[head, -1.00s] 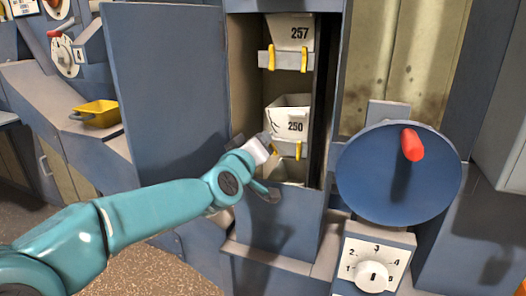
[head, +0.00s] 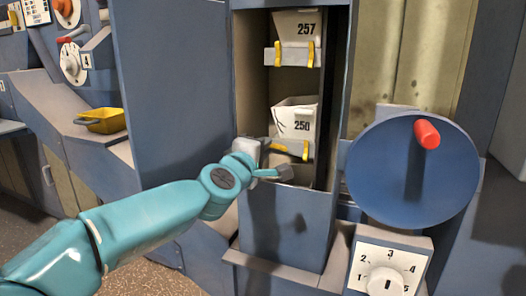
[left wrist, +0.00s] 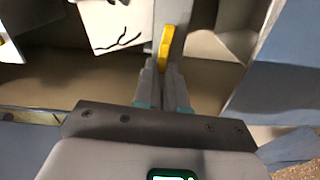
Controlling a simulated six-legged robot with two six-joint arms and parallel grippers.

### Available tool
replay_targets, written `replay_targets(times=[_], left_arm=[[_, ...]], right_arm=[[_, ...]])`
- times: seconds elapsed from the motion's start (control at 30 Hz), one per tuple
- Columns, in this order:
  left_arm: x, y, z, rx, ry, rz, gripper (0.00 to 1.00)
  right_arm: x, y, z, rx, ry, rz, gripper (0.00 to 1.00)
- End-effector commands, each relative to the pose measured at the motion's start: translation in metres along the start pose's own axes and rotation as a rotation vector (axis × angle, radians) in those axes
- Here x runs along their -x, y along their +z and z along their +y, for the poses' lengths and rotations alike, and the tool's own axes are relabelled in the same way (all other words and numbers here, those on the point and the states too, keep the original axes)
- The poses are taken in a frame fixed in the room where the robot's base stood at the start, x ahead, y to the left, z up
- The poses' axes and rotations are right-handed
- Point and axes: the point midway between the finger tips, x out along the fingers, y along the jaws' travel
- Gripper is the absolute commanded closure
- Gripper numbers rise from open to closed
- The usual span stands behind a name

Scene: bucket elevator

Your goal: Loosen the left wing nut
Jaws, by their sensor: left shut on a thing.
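The white bucket marked 250 (head: 294,118) has a cracked front and sits in the open shaft on a grey bracket. The bracket carries two yellow wing nuts. The left wing nut (head: 279,149) lies nearly flat, tilted slightly; the right wing nut (head: 306,150) stands upright. My left gripper (head: 268,150) reaches in from the left and is shut on the left wing nut. In the left wrist view this wing nut (left wrist: 166,45) sticks out between the fingertips (left wrist: 164,75). My right gripper is in neither view.
Another bucket marked 257 (head: 296,27) hangs above with two yellow wing nuts. A blue wheel with a red handle (head: 426,134) and a numbered dial (head: 386,278) are on the right. A yellow scoop (head: 101,120) lies on a ledge at left.

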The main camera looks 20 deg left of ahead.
Motion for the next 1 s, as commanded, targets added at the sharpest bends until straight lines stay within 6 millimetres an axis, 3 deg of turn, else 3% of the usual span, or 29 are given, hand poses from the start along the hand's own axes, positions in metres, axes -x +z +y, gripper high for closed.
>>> replay_targets(times=[0.67, 0.7, 0.73, 1.0], left_arm=[[0.0001, -0.0005, -0.0008, 0.055, 0.001, 0.001, 1.00], [0.0001, -0.0005, -0.0008, 0.055, 0.001, 0.001, 0.76], [0.0001, -0.0005, -0.0008, 0.055, 0.001, 0.001, 0.67], [0.0002, -0.0002, -0.0010, 0.054, 0.001, 0.001, 0.64]], right_arm=[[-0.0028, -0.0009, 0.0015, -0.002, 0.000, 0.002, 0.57], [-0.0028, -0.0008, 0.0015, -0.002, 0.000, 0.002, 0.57], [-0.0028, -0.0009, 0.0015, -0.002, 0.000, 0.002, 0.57], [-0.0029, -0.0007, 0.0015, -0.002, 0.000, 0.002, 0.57]])
